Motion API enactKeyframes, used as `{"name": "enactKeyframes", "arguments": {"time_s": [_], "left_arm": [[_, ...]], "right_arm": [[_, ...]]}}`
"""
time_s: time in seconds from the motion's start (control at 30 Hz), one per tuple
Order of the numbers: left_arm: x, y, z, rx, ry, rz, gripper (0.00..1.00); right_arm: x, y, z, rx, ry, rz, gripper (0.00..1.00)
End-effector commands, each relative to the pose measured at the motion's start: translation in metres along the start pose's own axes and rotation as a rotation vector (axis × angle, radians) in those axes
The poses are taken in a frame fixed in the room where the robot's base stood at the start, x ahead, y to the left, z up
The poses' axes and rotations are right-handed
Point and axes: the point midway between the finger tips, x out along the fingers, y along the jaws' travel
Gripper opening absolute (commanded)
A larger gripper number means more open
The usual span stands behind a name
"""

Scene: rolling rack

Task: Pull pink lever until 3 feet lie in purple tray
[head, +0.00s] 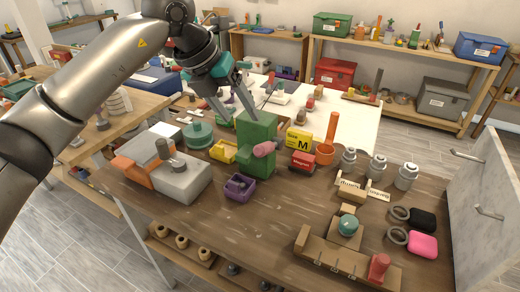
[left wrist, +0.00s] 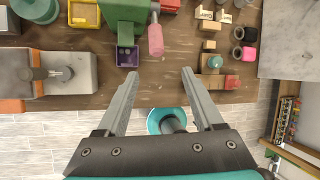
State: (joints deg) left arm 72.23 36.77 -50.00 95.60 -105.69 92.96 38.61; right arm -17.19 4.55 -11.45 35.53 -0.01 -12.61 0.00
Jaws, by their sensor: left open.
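A green dispenser (head: 256,135) stands on the wooden workbench; it also shows in the left wrist view (left wrist: 122,12). Its pink lever (head: 264,149) sticks out from the side and shows in the left wrist view (left wrist: 156,40). The small purple tray (head: 239,188) sits at the dispenser's front; it also shows in the left wrist view (left wrist: 127,56). Something dark is in the tray, too small to count. My left gripper (head: 237,116) is open and empty, apart from the lever. In the left wrist view its fingertips (left wrist: 160,72) point toward the lever. My right gripper is not in view.
A grey block with an orange end (head: 180,180) lies left of the tray. The bench front (head: 260,225) is mostly clear.

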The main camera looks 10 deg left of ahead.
Motion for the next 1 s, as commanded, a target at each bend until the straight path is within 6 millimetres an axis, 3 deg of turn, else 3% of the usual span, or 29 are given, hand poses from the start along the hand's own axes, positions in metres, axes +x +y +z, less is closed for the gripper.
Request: {"name": "enactKeyframes", "arguments": {"time_s": [0.17,0.7,1.0], "left_arm": [[0.009,0.006,0.000,-0.006,0.005,0.025,0.69],[0.118,0.006,-0.001,-0.004,0.005,0.020,0.69],[0.148,0.007,0.000,-0.003,0.002,0.020,0.69]], "right_arm": [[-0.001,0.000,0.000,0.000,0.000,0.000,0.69],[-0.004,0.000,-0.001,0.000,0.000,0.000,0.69],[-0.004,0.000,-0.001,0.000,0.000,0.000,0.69]]}}
